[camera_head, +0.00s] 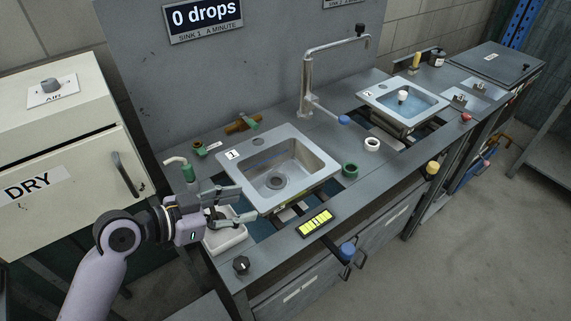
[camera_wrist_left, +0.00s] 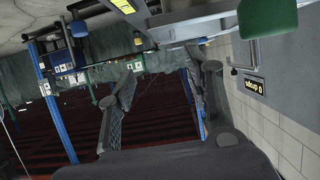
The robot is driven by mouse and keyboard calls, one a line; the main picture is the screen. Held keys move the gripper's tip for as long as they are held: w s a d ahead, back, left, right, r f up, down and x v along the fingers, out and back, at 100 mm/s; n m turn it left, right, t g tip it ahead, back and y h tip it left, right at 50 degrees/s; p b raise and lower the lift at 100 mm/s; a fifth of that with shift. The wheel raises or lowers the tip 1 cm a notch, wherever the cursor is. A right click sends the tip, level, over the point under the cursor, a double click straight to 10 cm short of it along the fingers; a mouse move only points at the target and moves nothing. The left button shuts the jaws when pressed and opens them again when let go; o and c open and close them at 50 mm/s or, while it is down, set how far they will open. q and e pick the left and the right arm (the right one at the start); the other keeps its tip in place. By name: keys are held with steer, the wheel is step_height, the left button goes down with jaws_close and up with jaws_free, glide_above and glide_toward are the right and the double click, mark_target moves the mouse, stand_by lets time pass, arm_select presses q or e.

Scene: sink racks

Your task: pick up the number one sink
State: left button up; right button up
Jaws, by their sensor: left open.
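The number one sink (camera_head: 268,168) is a grey square basin with a small "1" label at its left corner, sitting over an opening in the bench. My left gripper (camera_head: 251,205) is at the sink's left front edge, its two fingers apart. From the head view I cannot tell whether the fingers touch the rim. In the left wrist view the open fingers (camera_wrist_left: 160,95) show with a gap between them, and a grey slab-like edge (camera_wrist_left: 190,22) crosses above them. My right gripper is not in view.
A second sink (camera_head: 408,101) with blue water stands farther right. A tall tap (camera_head: 308,80) rises behind the sinks. A white tray (camera_head: 224,238) lies under my left gripper. A yellow display (camera_head: 315,223), a dark knob (camera_head: 241,265) and a green ring (camera_head: 350,171) sit near the front.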

arm_select(q)
steer(key=p, duration=0.2)
glide_toward(292, 191)
steer(key=shift+s+d+f, duration=0.1)
steer(key=shift+d, duration=0.35)
steer(key=p+x, duration=0.1)
steer(key=x, duration=0.3)
steer(key=shift+d+f, duration=0.1)
steer(key=shift+w+d+f, duration=0.25)
steer(key=shift+w+d, duration=0.05)
steer(key=shift+w, duration=0.05)
steer(key=shift+w+d, duration=0.1)
steer(key=shift+d, duration=0.05)
steer(key=p+x, duration=0.2)
steer(key=x, duration=0.2)
steer(key=shift+w, duration=0.2)
steer(key=shift+w+d+f, duration=0.1)
steer(key=shift+w+f, duration=0.1)
steer(key=shift+f, duration=0.1)
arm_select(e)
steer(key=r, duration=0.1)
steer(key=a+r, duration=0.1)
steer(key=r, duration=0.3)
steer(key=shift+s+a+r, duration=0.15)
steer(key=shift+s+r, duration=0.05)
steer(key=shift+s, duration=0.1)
arm_select(q)
steer(key=shift+c, duration=0.4)
